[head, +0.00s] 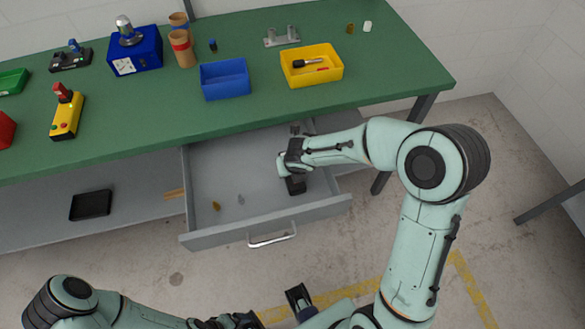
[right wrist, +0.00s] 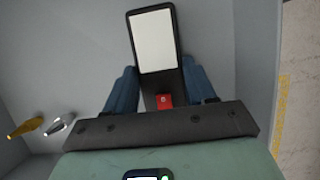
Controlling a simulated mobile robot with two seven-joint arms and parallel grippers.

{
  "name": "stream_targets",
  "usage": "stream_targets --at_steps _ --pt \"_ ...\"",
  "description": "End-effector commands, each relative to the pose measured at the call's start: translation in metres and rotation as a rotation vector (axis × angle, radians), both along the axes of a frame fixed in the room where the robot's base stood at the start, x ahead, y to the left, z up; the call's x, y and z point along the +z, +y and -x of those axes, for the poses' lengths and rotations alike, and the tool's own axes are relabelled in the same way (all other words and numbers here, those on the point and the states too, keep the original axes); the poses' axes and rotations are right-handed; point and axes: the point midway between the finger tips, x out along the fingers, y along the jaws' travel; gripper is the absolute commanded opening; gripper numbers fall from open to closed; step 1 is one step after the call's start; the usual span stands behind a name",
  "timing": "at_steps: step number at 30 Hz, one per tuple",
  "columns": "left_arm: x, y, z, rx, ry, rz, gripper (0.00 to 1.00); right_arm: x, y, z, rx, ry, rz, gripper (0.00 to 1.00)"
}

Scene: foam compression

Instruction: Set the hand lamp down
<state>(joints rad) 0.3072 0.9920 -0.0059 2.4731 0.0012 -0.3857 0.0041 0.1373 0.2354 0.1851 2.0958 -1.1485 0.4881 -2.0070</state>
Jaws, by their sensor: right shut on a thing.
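The hand lamp is a black body with a white panel and a red button (right wrist: 155,42). In the right wrist view it stands between the two blue fingers of my right gripper (right wrist: 165,92), which is shut on it. In the head view my right gripper (head: 294,174) is inside the open drawer, toward its right side. The dark lower part of the lamp (head: 296,187) shows below the gripper. I cannot tell whether the lamp touches the drawer floor. My left gripper (head: 300,298) is low at the bottom edge, partly cut off, and its opening is unclear.
The open grey drawer (head: 200,240) holds a small brown item (head: 216,206) and a small grey item (head: 240,199), left of my gripper. The green bench top (head: 140,110) above carries a blue bin (head: 225,80) and a yellow bin (head: 312,78).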

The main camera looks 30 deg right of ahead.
Motion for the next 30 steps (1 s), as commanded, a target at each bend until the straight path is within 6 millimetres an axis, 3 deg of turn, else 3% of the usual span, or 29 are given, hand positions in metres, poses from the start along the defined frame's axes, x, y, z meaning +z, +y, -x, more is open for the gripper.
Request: stream_targets --at_steps 5,6,8,20,30 --pt "-0.003 0.0 0.001 0.0 0.001 0.0 0.9 -0.004 0.0 0.0 0.0 -0.001 0.0 0.16" --pt "-0.003 0.0 0.001 0.0 0.001 0.0 0.9 -0.004 0.0 0.0 0.0 0.0 0.0 0.61" --pt "-0.002 0.0 0.001 0.0 0.001 0.0 0.9 -0.003 0.0 0.0 0.0 0.0 0.0 0.8" --pt "0.003 0.0 -0.001 0.0 -0.001 0.0 0.9 0.005 0.0 0.001 0.0 -0.002 0.0 0.8" --pt "0.029 0.0 -0.012 0.0 -0.013 0.0 0.9 0.07 0.006 0.024 -0.001 -0.006 0.0 0.8"
